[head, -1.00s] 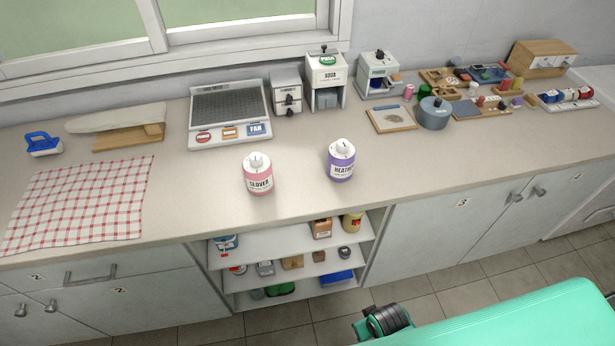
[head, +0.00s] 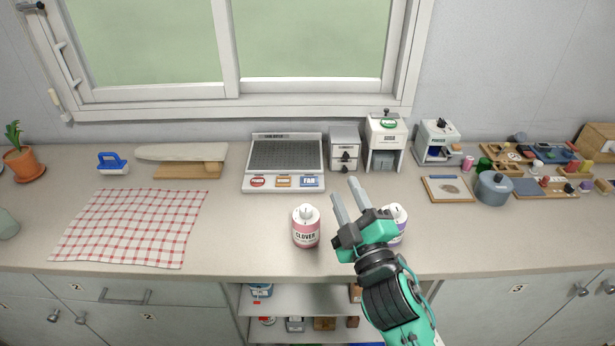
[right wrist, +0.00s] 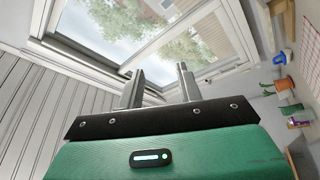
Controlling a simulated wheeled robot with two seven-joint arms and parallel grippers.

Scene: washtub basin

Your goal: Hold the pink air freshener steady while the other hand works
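The pink air freshener (head: 305,228), labelled CLOVER, stands upright on the counter near its front edge. A purple air freshener (head: 397,222) stands to its right, mostly hidden behind my right gripper. My right gripper (head: 346,201) is raised in front of the counter, between the two cans in the picture, with its fingers pointing up. In the right wrist view its two fingers (right wrist: 160,86) are apart with nothing between them. It does not visibly touch either can. My left gripper is not in view.
A panel with labelled buttons (head: 284,165) stands behind the pink can. A checked cloth (head: 130,228) lies at left. Small dispensers (head: 386,145), a grey pot (head: 493,188) and wooden trays stand at right.

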